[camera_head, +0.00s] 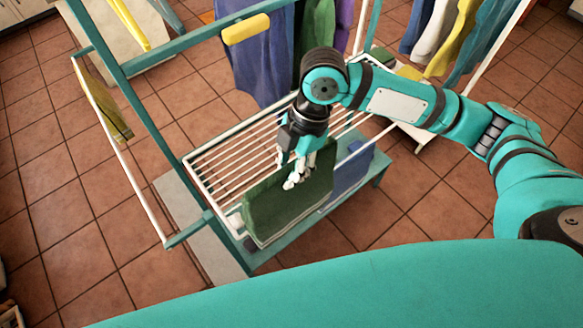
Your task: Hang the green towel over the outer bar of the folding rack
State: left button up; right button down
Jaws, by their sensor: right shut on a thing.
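The folding rack (212,183) has several white bars and a teal frame and stands in the middle of the view. The green towel (268,212) lies at the rack's near side, spread across the near outer edge with its front face hanging down. My right gripper (295,181) reaches down from above and is shut on the green towel near its upper part. The fingertips partly cover the cloth, so the exact grip is hard to see. How far the towel reaches behind the bar is hidden. My left gripper is not in view.
A blue cloth (350,172) hangs just right of the green towel. Purple (262,65) and dark green garments hang behind the rack. A yellow-green cloth (106,112) hangs on the left side bar. More clothes hang at the upper right. Tiled floor (70,215) is open at left.

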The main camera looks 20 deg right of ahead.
jog(key=shift+w, duration=0.1)
jog(key=shift+w+a+r+p, duration=0.1)
jog(key=shift+w+a+p, duration=0.15)
jog(key=shift+w, duration=0.25)
jog(key=shift+w+a+p, duration=0.15)
jog(key=shift+w+a, duration=0.05)
jog(key=shift+w, duration=0.3)
jog(key=shift+w+a, duration=0.2)
jog(key=shift+w, duration=0.3)
jog(key=shift+w+a, duration=0.2)
jog(key=shift+w, duration=0.25)
notch_tip(320, 180, down, 29)
jog(key=b, duration=1.3)
jog(key=shift+r+b, duration=0.2)
jog(key=shift+b, duration=0.2)
jog(key=c, duration=1.1)
grip_release()
